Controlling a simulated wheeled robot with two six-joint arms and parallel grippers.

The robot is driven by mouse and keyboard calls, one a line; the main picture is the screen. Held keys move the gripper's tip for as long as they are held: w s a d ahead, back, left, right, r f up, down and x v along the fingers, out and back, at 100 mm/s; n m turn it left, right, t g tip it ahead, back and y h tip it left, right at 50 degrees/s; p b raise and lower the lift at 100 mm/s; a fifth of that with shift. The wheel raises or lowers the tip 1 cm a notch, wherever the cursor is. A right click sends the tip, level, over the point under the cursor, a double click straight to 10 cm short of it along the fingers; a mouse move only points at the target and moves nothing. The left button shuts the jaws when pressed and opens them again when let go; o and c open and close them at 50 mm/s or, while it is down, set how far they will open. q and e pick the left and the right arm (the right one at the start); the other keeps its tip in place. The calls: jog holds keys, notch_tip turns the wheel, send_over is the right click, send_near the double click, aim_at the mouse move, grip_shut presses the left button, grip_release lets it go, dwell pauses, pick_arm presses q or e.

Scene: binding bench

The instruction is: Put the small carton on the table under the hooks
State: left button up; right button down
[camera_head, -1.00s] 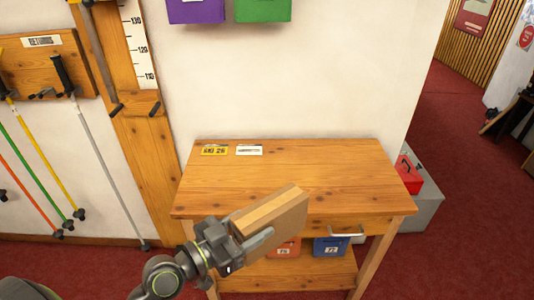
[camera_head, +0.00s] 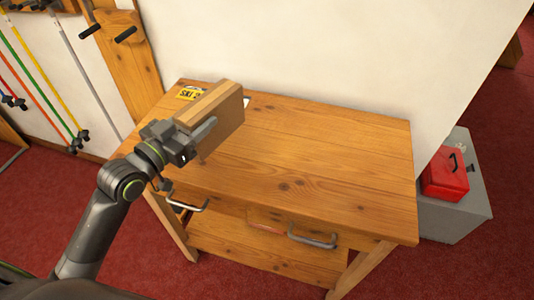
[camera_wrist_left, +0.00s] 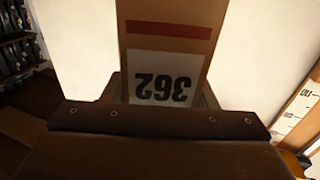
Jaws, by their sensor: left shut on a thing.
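The small carton (camera_head: 218,116) is a brown box held by my left gripper (camera_head: 196,134), which is shut on it. In the head view it shows over the left part of the wooden table (camera_head: 320,150); I cannot tell how far above the top it is. In the left wrist view the carton (camera_wrist_left: 168,40) carries a red stripe and a white label reading 362, upside down. Dark hooks (camera_head: 107,31) stick out of the wooden board at the upper left. My right gripper is not in view.
A yellow label (camera_head: 190,93) lies at the table's back left corner. The rest of the tabletop is clear. A red toolbox (camera_head: 446,176) sits on a grey box (camera_head: 462,212) right of the table. Coloured poles (camera_head: 45,75) hang at the left.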

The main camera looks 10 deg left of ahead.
pick_arm(q)
jog(key=w+a+r+n+t+y+b, duration=0.1)
jog(key=w+a+r+n+y+b, duration=0.2)
jog(key=w+a+r+y+b, duration=0.25)
jog(key=f+b, duration=0.1)
jog(key=f, duration=0.3)
jog(key=a+f+b, duration=0.1)
jog(key=f, duration=0.2)
jog(key=s+f, duration=0.1)
jog(key=f, duration=0.3)
jog(key=shift+a+f+b, duration=0.35)
jog(key=shift+b, duration=0.05)
jog(key=o, duration=1.1)
jog(key=shift+s+a, duration=0.1)
jog(key=shift+s, duration=0.35)
jog(key=s, duration=0.3)
jog(key=s+p, duration=0.1)
jog(key=s, duration=0.5)
jog(key=shift+a+p, duration=0.35)
jog(key=shift+p, duration=0.05)
jog(key=shift+s+h, duration=0.35)
jog(key=shift+s, duration=0.65)
